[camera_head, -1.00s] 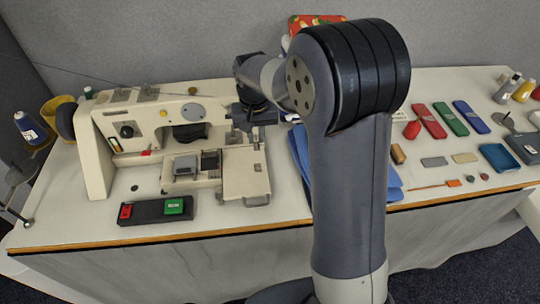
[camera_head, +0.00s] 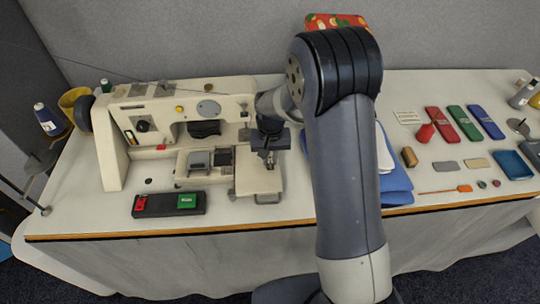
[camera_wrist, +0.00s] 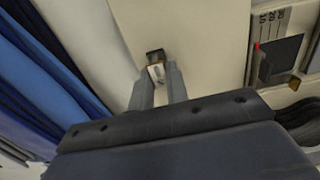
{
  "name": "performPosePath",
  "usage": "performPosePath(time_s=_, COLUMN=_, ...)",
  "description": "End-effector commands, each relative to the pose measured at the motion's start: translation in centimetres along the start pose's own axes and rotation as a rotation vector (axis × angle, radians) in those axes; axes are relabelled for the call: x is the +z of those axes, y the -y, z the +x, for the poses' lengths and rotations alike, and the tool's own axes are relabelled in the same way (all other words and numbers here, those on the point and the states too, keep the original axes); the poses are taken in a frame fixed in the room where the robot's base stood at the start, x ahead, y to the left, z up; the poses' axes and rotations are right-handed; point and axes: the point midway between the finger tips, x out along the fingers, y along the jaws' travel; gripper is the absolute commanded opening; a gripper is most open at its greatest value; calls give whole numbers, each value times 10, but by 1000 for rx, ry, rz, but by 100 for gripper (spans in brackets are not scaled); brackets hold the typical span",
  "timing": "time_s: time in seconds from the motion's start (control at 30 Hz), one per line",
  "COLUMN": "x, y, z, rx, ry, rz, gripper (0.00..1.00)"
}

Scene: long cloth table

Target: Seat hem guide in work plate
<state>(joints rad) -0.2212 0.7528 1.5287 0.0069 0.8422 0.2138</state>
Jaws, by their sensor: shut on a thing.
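My gripper (camera_wrist: 159,84) is shut on a small dark-topped piece with a pale metallic side, likely the hem guide (camera_wrist: 155,56). In the wrist view the piece sits between the fingertips, against a cream plate surface (camera_wrist: 205,45). In the head view my gripper (camera_head: 269,161) is over the cream work plate (camera_head: 256,184) at the right end of the sewing machine (camera_head: 118,158). The held piece is too small to make out there. I cannot tell whether it touches the plate. My fingers hide its lower part.
A black control box (camera_head: 167,207) with red and green buttons lies in front of the machine. Folded blue cloth (camera_head: 396,184) lies close to the right of the plate. Red, green and blue cases (camera_head: 463,121) lie further right. The table front edge is near.

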Motion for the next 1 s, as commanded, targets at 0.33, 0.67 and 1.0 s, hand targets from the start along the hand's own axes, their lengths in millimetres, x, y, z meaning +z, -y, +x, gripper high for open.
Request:
performPosePath(time_s=0.33, x=0, y=0, z=2, rx=0, ry=0, rz=0, gripper=23)
performPosePath(time_s=0.67, x=0, y=0, z=2, rx=0, ry=0, rz=0, gripper=37)
performPosePath(time_s=1.0, x=-2, y=0, z=-26, rx=-1, ry=-6, rz=0, gripper=37)
